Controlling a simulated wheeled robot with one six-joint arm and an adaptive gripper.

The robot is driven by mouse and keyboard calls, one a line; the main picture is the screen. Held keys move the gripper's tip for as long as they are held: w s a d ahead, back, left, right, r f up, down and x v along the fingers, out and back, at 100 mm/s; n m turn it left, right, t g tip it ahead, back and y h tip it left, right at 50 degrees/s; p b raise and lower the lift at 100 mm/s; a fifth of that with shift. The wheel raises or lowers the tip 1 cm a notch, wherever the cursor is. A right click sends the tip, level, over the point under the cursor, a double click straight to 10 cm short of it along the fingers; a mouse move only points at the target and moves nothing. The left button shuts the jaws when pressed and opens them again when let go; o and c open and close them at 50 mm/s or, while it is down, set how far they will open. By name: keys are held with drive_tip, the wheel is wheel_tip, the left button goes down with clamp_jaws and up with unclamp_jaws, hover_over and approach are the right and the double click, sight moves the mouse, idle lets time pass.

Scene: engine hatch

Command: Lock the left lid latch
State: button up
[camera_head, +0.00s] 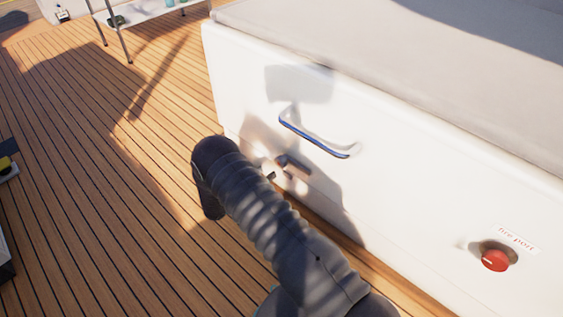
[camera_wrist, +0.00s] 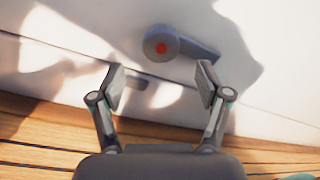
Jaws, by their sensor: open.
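The latch (camera_wrist: 170,44) is a grey round hub with a red dot and a lever pointing right and slightly down, on the white front panel in the wrist view. In the head view a dark piece of it (camera_head: 293,165) shows low on the panel, just beyond my arm. My gripper (camera_wrist: 162,82) is open and empty. Its two fingers are spread apart below the latch in the wrist picture, and I see no contact. In the head view my arm hides the gripper's fingers.
The white box (camera_head: 390,165) carries a blue handle (camera_head: 313,139) above the latch. A red knob (camera_head: 495,260) under a "fire port" label (camera_head: 516,239) is at the right. The wooden deck (camera_head: 90,170) is mostly clear on the left, with a small table (camera_head: 150,14) at the back.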

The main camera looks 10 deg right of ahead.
sight(278, 164)
drive_tip(key=x, duration=0.8)
drive_tip(key=shift+w+d, duration=0.1)
drive_tip(key=shift+d, duration=0.05)
drive_tip(key=shift+c, duration=0.2)
drive_tip(key=c, duration=1.1)
